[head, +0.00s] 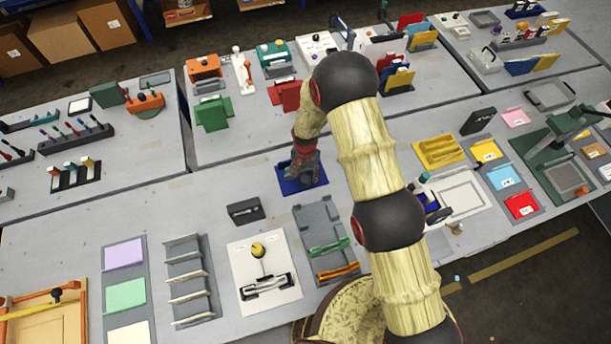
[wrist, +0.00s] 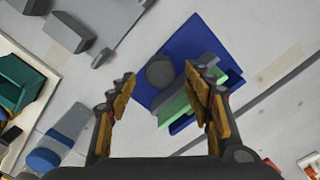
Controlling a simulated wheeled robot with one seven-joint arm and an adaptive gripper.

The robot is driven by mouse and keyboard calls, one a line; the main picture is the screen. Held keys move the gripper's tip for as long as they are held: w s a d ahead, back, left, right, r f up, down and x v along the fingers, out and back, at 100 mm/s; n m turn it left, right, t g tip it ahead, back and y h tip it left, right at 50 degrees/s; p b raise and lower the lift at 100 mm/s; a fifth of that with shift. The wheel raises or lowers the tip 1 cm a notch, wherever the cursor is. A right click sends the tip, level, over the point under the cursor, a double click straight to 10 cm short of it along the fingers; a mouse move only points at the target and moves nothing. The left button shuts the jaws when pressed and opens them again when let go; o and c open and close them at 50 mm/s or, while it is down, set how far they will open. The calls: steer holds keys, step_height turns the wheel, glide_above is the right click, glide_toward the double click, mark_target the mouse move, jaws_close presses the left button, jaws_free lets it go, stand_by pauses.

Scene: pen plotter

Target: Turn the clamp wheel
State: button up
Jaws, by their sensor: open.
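A blue fixture (wrist: 195,45) lies below my gripper in the wrist view, with a dark round wheel-like knob (wrist: 160,71) and a pale green block (wrist: 174,106) on it. The knob appears to be the clamp wheel. My gripper (wrist: 159,76) is open, with one finger on each side of the knob in the picture. I cannot tell how far above the knob the fingertips are, and nothing is held. In the head view, the blue fixture (head: 289,184) shows under my gripper (head: 303,176), which hides the knob.
A dark grey block (head: 245,211) stands left of the fixture. A grey tray with green and orange bars (head: 327,248) lies in front. A red stand (head: 287,96) and a green stand (head: 212,113) are on the table behind.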

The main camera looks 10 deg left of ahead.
steer(key=shift+f, duration=0.95)
steer(key=shift+c, duration=0.9)
steer(key=c, duration=1)
steer(key=shift+n, duration=0.3)
steer(key=n+b, duration=0.4)
steer(key=shift+w+f+n, duration=0.1)
steer(key=shift+n, duration=0.2)
steer(key=n+b, duration=0.3)
steer(key=n, duration=0.2)
steer(key=shift+n, duration=0.3)
steer(key=o, duration=1.2)
